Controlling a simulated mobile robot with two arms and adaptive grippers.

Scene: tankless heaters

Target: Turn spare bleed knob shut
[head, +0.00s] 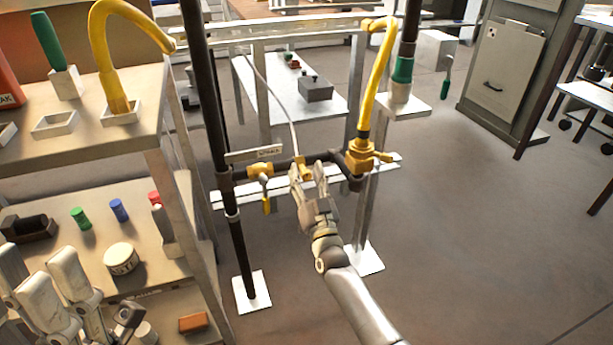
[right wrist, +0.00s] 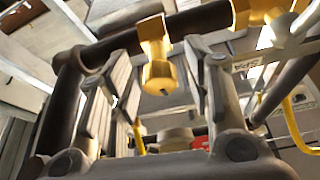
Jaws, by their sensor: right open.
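A pipe assembly with brass fittings stands in the middle of the head view. A small brass knob (head: 299,168) projects from its horizontal pipe, right of a tag (head: 254,154) whose lettering is hard to read. In the right wrist view this yellow knob (right wrist: 157,62) sits between the fingers, with a visible gap to each. My right gripper (head: 308,180) is open around or just in front of it; it also shows in the right wrist view (right wrist: 150,70). Parts of my left arm show at the lower left, with its gripper (head: 125,318) unclear.
A brass valve with a hanging yellow lever (head: 266,205) is left of the knob. A brass valve with a yellow hose (head: 378,80) is to the right. Dark upright pipes flank the area. A shelf (head: 150,190) with small items stands left.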

